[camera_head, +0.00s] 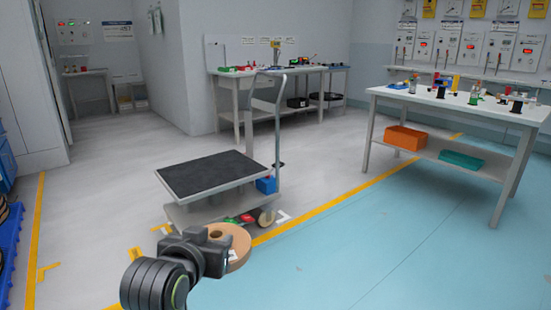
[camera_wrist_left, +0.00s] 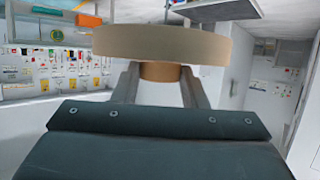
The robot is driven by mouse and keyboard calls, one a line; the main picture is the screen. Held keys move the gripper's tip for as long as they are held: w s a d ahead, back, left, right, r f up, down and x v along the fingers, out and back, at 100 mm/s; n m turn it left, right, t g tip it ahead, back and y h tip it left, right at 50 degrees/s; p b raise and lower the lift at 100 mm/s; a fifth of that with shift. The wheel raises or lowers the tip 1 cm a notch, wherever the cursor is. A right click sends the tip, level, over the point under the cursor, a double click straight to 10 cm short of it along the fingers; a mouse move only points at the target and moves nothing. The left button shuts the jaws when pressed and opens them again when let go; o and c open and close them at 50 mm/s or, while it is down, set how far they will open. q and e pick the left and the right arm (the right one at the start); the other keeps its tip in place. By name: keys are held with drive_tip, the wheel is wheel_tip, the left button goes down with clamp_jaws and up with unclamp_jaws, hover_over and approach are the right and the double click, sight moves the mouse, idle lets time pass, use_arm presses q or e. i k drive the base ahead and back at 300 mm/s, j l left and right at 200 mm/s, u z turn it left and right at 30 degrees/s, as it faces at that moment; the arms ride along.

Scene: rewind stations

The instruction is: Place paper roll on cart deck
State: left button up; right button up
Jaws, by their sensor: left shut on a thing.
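The paper roll (camera_head: 240,247) is a wide tan disc at the lower middle of the head view, partly hidden by my left gripper (camera_head: 219,240). In the left wrist view the roll (camera_wrist_left: 160,43) spans the top, and the two fingers are shut on its brown core (camera_wrist_left: 160,71). The cart deck (camera_head: 212,173) is a dark, empty mat on the cart's upper level, beyond the roll. The roll is in front of the cart and apart from the deck. My right gripper is not in view.
The cart's upright handle (camera_head: 280,120) rises at its right side. Its lower shelf holds a blue box (camera_head: 266,185) and red and green items. A table (camera_head: 455,100) with small parts stands at right. A workbench (camera_head: 235,83) is behind. The floor around the cart is clear.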

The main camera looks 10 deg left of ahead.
sight(188, 177)
drive_tip(key=i+j+u, duration=0.5)
drive_tip(key=i+u, duration=0.3)
drive_tip(key=i+j+u, duration=0.1)
drive_tip(key=i+u, duration=0.25)
drive_tip(key=i+z, duration=0.1)
drive_tip(key=i, duration=0.35)
drive_tip(key=i+j+z, duration=0.15)
drive_tip(key=i, duration=0.3)
drive_tip(key=i+j+z, duration=0.1)
drive_tip(key=i, duration=0.4)
drive_tip(key=i+j+z, duration=0.6)
drive_tip(key=i+z, duration=0.15)
drive_tip(key=i, duration=0.05)
